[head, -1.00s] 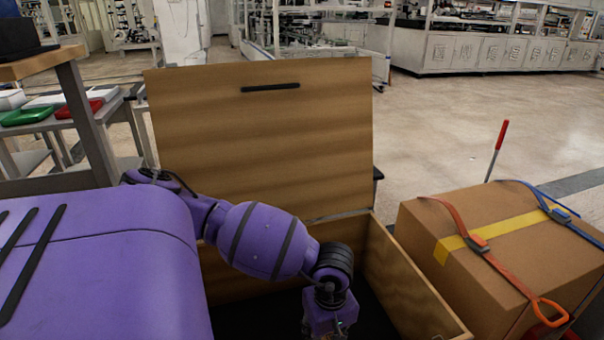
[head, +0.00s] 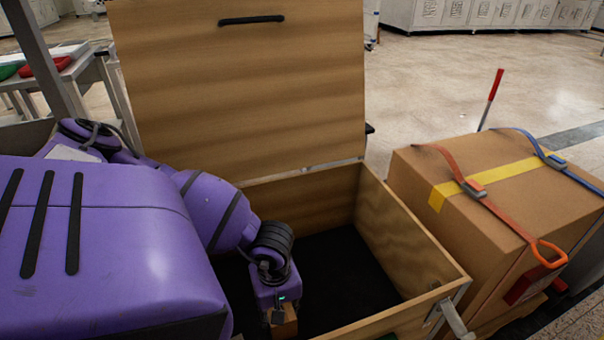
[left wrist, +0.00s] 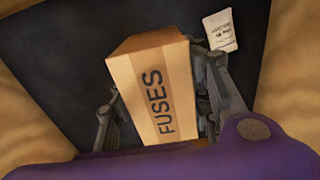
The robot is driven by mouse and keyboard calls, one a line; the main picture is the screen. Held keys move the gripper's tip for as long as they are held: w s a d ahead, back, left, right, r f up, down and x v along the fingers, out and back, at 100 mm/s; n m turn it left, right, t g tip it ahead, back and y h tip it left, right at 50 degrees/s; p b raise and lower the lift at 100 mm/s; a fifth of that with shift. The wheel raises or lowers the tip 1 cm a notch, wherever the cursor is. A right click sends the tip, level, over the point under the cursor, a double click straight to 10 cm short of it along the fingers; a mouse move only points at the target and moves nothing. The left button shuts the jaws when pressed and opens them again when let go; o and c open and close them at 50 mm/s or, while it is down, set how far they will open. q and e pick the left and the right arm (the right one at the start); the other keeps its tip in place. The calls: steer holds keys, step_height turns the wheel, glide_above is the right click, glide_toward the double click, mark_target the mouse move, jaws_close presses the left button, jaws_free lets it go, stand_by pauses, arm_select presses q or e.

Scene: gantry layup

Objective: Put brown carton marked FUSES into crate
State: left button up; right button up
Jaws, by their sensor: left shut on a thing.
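The brown carton marked FUSES (left wrist: 155,92) is between the fingers of my left gripper (left wrist: 165,98) in the left wrist view, with its lettered side facing the camera. My left gripper (head: 277,312) is shut on it and hangs over the left part of the open crate (head: 418,272). In the head view only a small piece of the carton (head: 287,327) shows below the gripper, at the bottom edge. The crate is wooden with a dark floor (head: 345,280), and its lid (head: 240,90) stands up. The carton's height above the floor is unclear. My right gripper is out of view.
A large strapped carton (head: 425,180) stands right of the crate, with a red-handled rod (head: 491,98) behind it. A white printed label (left wrist: 221,30) shows over the crate's dark floor. The crate's right part looks clear.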

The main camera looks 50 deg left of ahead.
arm_select(q)
steer(key=w+f+b, duration=0.2)
steer(key=w+f, duration=0.2)
steer(key=shift+w+f, duration=0.1)
steer(key=shift+f, duration=0.25)
steer(key=shift+w+f+b, duration=0.35)
steer(key=shift+w+f, duration=0.25)
steer(key=f, duration=0.1)
steer(key=f+b, duration=0.1)
steer(key=f, duration=0.1)
steer(key=shift+w+f, duration=0.2)
steer(key=shift+f, duration=0.1)
steer(key=shift+r, duration=0.1)
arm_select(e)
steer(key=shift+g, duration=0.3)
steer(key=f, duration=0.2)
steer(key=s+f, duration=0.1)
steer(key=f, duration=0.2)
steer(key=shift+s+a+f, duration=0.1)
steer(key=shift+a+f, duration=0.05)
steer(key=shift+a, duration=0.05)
arm_select(q)
steer(key=o, duration=1.3)
